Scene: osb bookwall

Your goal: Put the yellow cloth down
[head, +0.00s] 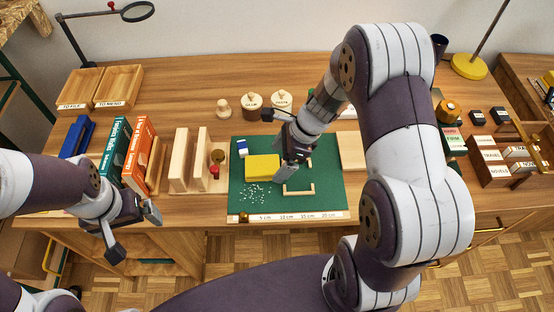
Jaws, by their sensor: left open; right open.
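The yellow cloth (262,168) looks like a folded, block-shaped pad and lies on the green mat (333,180), left of the mat's middle. My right gripper (277,146) is open just above and to the right of the cloth. One of its fingers overlaps the cloth's right end in the head view, and I cannot tell whether they touch. My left gripper (133,233) is open and empty at the table's front edge on the left, away from the cloth.
Small white bits (256,194) are scattered on the mat in front of the cloth. A ruler strip (290,216) runs along the mat's front edge. Orange books (138,150) and wooden bookends (190,160) stand left. Two wooden trays (118,86) are at the back left.

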